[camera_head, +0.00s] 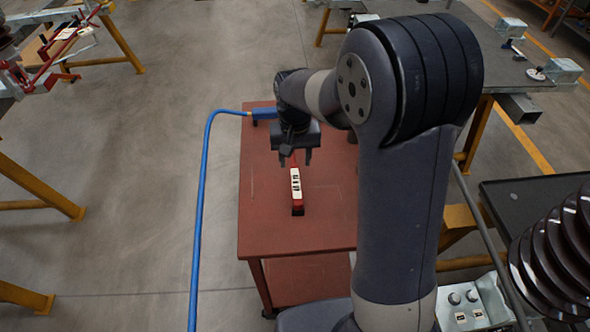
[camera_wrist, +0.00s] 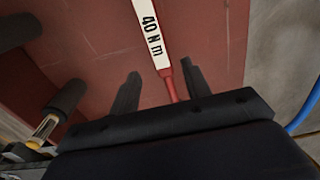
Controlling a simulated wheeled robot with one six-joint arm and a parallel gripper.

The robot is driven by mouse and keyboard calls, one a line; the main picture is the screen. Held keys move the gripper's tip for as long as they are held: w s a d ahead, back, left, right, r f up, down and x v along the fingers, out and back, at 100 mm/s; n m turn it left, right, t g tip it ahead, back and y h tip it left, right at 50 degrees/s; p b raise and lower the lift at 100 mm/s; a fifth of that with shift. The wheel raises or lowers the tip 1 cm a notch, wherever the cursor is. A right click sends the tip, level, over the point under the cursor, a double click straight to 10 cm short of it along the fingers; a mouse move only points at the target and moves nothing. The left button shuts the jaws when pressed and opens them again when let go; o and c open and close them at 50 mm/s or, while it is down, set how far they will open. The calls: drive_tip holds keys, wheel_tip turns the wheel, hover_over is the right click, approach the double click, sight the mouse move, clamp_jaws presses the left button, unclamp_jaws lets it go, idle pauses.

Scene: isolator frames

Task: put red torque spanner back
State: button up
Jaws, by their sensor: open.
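The red torque spanner (camera_head: 297,207) lies on the red cart top, its end pointing toward the front edge. Its white label reads "40 N m" in the wrist view (camera_wrist: 152,35). My gripper (camera_head: 295,160) is over the spanner's far part, jaws pointing down. In the wrist view my gripper (camera_wrist: 159,72) is open, and the thin red shaft (camera_wrist: 171,86) shows between the two fingers, closer to the right one. The far end of the spanner is hidden behind my gripper body. I cannot tell the height gap between fingers and shaft.
A dark cylindrical object with a yellow band (camera_wrist: 47,127) is left of my gripper in the wrist view. Workbenches stand at right (camera_head: 530,70) and left. The cart top's front is clear.

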sight(295, 174)
wheel_tip(295, 174, up, 4)
drive_tip(key=shift+f, duration=0.15)
idle(0.3)
wheel_tip(295, 174, down, 12)
drive_tip(key=shift+f, duration=0.15)
drive_tip(key=shift+r, duration=1.95)
